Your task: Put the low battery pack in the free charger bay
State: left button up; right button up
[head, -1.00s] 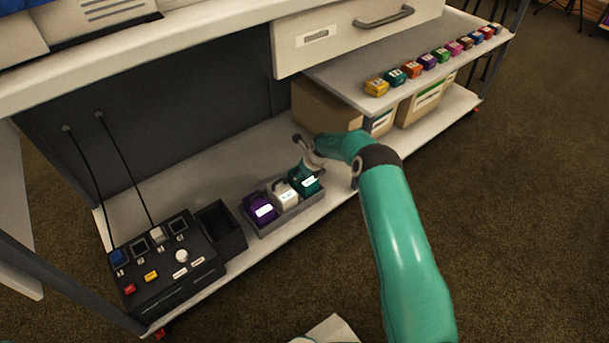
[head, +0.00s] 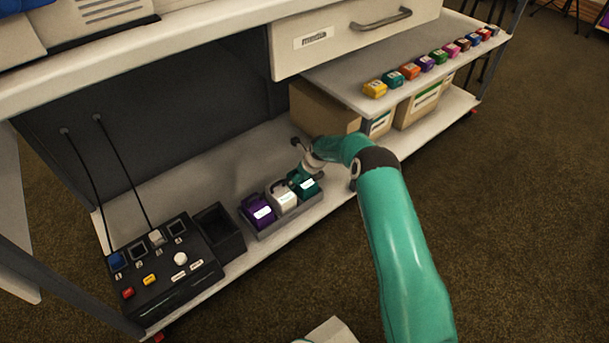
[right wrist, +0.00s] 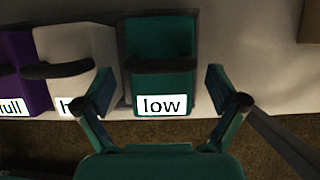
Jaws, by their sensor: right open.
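The low battery pack (head: 308,188) is teal with a handle and a white label. It sits at the right end of a grey tray (head: 292,222), and its label reads "low" in the right wrist view (right wrist: 160,85). A white pack (head: 284,200) and a purple pack labelled "full" (head: 258,212) stand left of it. My right gripper (head: 298,160) is above the teal pack; in the right wrist view its open fingers (right wrist: 158,88) are at either side of the pack, not closed on it. The charger (head: 170,285) is a black box at left with blue and white pieces and two dark square openings. My left gripper is not seen.
A black open bin (head: 220,234) stands between charger and tray. Two black cables run behind the charger. A raised shelf (head: 340,80) with several small coloured blocks and cardboard boxes (head: 325,108) are at right. The shelf board behind the tray is clear.

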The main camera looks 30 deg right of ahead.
jog(key=v, duration=1.2)
dwell(0.4)
